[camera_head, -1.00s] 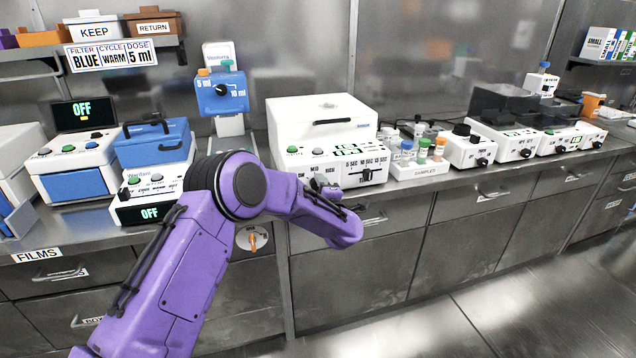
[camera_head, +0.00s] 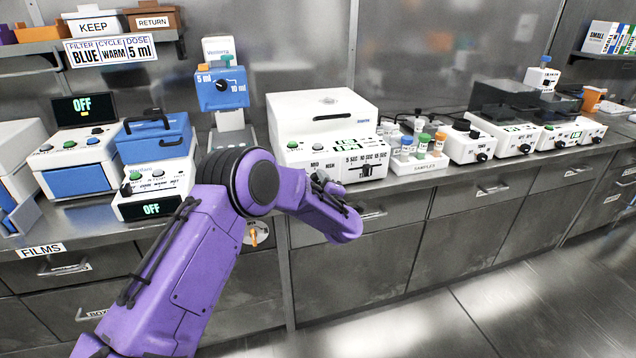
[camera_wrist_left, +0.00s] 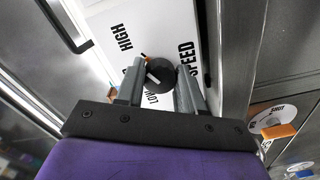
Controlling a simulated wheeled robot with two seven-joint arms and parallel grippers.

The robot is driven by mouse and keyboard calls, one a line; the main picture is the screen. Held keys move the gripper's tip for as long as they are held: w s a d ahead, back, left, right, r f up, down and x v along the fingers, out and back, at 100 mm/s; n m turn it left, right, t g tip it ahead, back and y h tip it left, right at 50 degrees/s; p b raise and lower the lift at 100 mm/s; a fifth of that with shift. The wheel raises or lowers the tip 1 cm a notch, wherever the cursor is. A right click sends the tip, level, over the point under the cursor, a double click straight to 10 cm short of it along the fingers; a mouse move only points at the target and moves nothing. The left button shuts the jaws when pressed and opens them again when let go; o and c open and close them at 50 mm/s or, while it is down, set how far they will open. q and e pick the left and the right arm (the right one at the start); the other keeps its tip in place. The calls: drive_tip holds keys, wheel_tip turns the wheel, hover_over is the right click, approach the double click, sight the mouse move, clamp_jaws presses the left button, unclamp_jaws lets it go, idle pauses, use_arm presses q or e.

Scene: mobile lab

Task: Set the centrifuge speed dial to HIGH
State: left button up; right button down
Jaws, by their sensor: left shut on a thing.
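The white centrifuge (camera_head: 318,106) stands on the counter with its lid down. Its speed dial, a round black knob with a light pointer mark, shows in the left wrist view (camera_wrist_left: 161,75). The panel around it reads HIGH, LOW and SPEED; the MID label is mostly covered in that view. My left gripper (camera_head: 322,181) is at the front panel, and its grey fingers (camera_wrist_left: 161,86) are shut on the dial from both sides. The pointer appears to lie toward the upper left, away from SPEED; its exact setting is unclear. My right gripper is not in view.
A rack of capped samples (camera_head: 419,165) stands right of the centrifuge, with more white devices beyond. A blue dispenser (camera_head: 222,88) stands behind left. A blue-lidded device (camera_head: 153,138) is farther left. The floor before the drawers is clear.

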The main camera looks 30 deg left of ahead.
use_arm(q)
drive_tip(key=o, duration=1)
drive_tip(key=shift+d+f, duration=0.1)
drive_tip(key=shift+o, duration=0.2)
drive_tip(key=b+v, duration=0.1)
drive_tip(key=v, duration=0.9)
drive_tip(key=shift+s+d, duration=0.2)
